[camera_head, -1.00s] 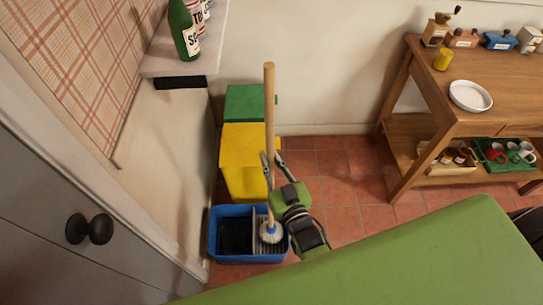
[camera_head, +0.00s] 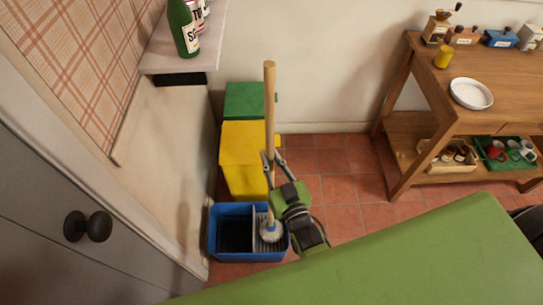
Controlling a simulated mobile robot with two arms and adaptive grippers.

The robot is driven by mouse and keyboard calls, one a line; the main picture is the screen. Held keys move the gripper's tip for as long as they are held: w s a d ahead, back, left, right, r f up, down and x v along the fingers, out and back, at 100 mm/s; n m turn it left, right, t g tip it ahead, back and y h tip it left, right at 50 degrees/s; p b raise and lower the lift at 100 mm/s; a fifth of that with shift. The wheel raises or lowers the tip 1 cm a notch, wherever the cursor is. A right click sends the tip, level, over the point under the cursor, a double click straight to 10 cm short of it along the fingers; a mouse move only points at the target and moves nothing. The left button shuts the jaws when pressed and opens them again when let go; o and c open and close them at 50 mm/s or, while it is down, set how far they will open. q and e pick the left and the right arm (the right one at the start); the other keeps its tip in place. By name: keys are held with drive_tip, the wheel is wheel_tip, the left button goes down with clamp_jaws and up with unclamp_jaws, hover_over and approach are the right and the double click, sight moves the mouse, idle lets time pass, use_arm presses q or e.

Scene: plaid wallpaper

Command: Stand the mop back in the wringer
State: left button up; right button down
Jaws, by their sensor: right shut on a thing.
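The mop has a long wooden handle (camera_head: 270,105) and a pale round head (camera_head: 271,231). It stands nearly upright, with its head at the grey ribbed wringer (camera_head: 260,246) in the right part of the blue bucket (camera_head: 232,256). The bucket's left part looks dark. My right gripper (camera_head: 272,158) is shut on the mop handle, partway up, with a finger on each side. Whether the head rests on the wringer or hangs just above it I cannot tell. My left gripper is not in view.
A yellow bin (camera_head: 240,160) and a green bin (camera_head: 243,100) stand behind the bucket against the wall. A shelf with bottles (camera_head: 184,28) juts out above left. A wooden table (camera_head: 425,88) stands at the right. Red floor tiles between are clear.

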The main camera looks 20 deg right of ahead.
drive_tip(key=shift+f+b, duration=0.35)
drive_tip(key=shift+f, duration=0.2)
idle(1.4)
drive_tip(key=c, duration=1.9)
unclamp_jaws()
